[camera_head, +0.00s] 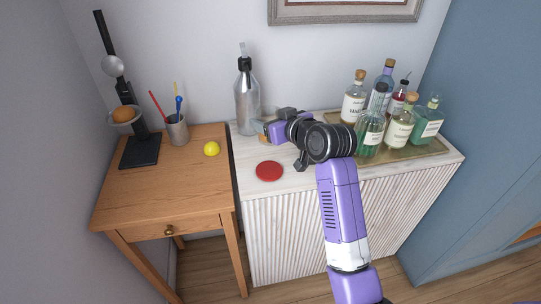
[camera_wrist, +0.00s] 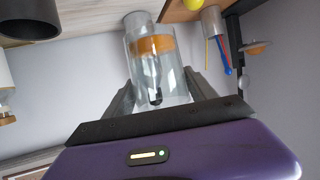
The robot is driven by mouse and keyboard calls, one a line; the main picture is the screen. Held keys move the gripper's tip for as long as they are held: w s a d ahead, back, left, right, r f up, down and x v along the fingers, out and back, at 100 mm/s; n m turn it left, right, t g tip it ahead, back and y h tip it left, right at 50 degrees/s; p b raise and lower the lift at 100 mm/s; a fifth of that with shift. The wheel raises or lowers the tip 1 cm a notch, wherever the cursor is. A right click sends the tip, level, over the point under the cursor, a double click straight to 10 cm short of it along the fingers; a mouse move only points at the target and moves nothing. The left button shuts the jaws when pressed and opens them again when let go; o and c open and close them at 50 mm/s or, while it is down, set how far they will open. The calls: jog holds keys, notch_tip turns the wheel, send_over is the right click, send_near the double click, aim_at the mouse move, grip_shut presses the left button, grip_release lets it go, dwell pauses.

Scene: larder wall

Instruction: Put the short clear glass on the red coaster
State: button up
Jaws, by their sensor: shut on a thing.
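The short clear glass (camera_wrist: 178,88) is between my gripper's fingers (camera_wrist: 152,98) in the wrist view, and the gripper is shut on it. An amber band shows in or through the glass. In the head view my gripper (camera_head: 261,132) is over the white cabinet, just right of the clear bottle's base, and it mostly hides the glass. The red coaster (camera_head: 269,171) lies flat and bare near the cabinet's front left, nearer the front than my gripper. It is not visible in the wrist view. I cannot tell whether the glass touches the cabinet top.
A tall clear bottle (camera_head: 246,105) with a black top stands close behind my gripper. A tray (camera_head: 397,153) with several bottles is at the right. The wooden table (camera_head: 185,189) at left bears a yellow ball (camera_head: 211,149), a pen cup (camera_head: 177,131) and a black stand (camera_head: 140,151).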

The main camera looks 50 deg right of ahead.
notch_tip(320, 180, down, 12)
jog(key=shift+f, duration=0.15)
dwell(0.3)
jog(key=shift+f, duration=0.15)
jog(key=o, duration=1.7)
